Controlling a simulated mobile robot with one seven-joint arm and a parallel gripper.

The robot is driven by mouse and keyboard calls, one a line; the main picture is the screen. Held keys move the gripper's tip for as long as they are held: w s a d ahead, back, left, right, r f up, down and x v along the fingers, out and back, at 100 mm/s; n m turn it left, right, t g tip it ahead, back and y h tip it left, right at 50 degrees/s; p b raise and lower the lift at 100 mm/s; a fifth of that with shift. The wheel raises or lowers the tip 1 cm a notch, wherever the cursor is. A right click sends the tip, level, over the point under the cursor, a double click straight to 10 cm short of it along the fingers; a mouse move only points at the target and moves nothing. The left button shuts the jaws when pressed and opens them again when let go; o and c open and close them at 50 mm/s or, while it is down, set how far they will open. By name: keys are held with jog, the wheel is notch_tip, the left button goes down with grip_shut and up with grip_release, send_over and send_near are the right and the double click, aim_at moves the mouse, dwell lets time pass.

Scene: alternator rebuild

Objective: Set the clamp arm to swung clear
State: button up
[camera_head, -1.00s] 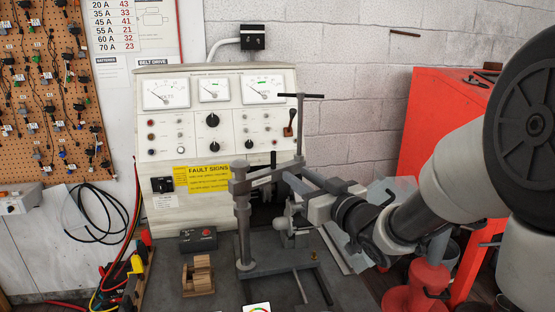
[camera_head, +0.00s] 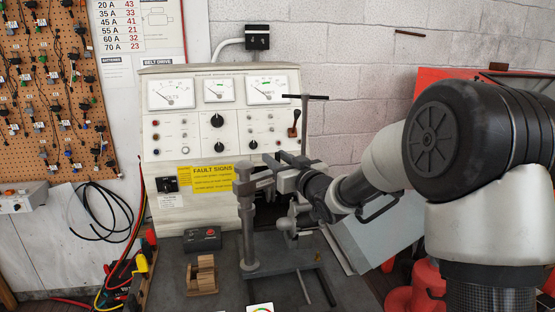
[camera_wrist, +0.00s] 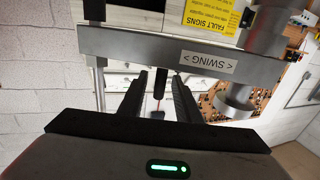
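The clamp (camera_head: 246,222) stands on the bench in front of the test panel, with an upright grey post. Its clamp arm (camera_head: 264,179) reaches right from the post top toward a T-handled screw (camera_head: 305,125). In the wrist view the clamp arm (camera_wrist: 130,47) crosses the picture and carries a "SWING" label (camera_wrist: 208,62). My gripper (camera_head: 284,158) is at the clamp arm's right part, partly overlapping it. In the wrist view my gripper (camera_wrist: 157,82) has its dark fingers apart, close to the bar. A dark rod shows between them. Whether they touch the bar is unclear.
The test panel (camera_head: 220,120) stands close behind the clamp. A small black box with a red button (camera_head: 202,239) and a wooden block (camera_head: 202,275) sit left of the post. Coloured leads (camera_head: 130,270) lie at the bench's left edge. A red cabinet stands behind my arm.

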grip_shut()
jog(key=shift+s+f+b, duration=0.1)
jog(key=shift+f+b, duration=0.05)
jog(key=shift+b, duration=0.3)
